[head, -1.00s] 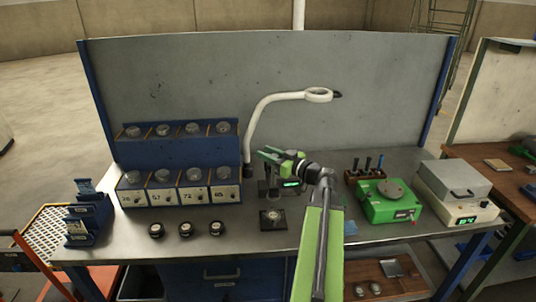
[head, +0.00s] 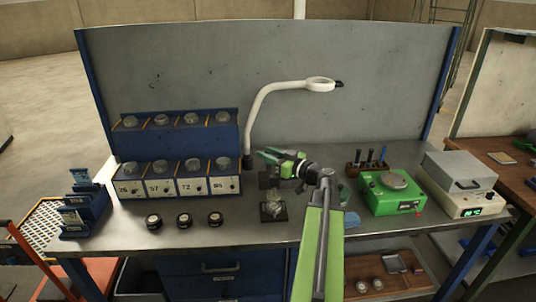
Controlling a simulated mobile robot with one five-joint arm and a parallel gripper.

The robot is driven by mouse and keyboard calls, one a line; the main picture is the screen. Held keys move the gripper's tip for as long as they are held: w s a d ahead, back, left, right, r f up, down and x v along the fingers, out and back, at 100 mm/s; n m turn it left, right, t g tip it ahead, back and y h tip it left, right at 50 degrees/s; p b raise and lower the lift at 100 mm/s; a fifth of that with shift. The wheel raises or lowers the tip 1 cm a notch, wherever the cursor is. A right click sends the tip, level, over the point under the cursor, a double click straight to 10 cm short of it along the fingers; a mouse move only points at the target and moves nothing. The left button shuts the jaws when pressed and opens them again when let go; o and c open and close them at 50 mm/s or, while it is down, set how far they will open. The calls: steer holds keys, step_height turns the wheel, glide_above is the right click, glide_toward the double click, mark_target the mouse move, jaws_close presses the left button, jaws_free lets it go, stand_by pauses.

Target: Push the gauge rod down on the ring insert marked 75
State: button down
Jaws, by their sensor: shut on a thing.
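My gripper (head: 268,156), with green fingers, is above the dark gauge stand (head: 266,180) near the middle of the bench. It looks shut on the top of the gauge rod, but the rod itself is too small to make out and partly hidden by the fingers. A pale round insert (head: 273,205) sits on the dark square plate (head: 284,216) in front of the stand. Its marking cannot be read. Three dark round pieces (head: 184,219) with light tops stand in a row to the left of the plate.
A blue rack (head: 181,148) with numbered slots and round pieces stands at the back left. A white magnifier lamp (head: 262,100) arches behind my gripper. A green device (head: 392,193) and a grey-white box (head: 458,188) stand right. A blue holder (head: 84,208) stands far left.

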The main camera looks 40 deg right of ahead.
step_height(320, 180, down, 4)
steer(key=b, duration=0.2)
steer(key=shift+f+b, duration=0.25)
steer(key=shift+b, duration=0.1)
steer(key=c, duration=1)
jaws_free()
steer(key=shift+c, duration=0.2)
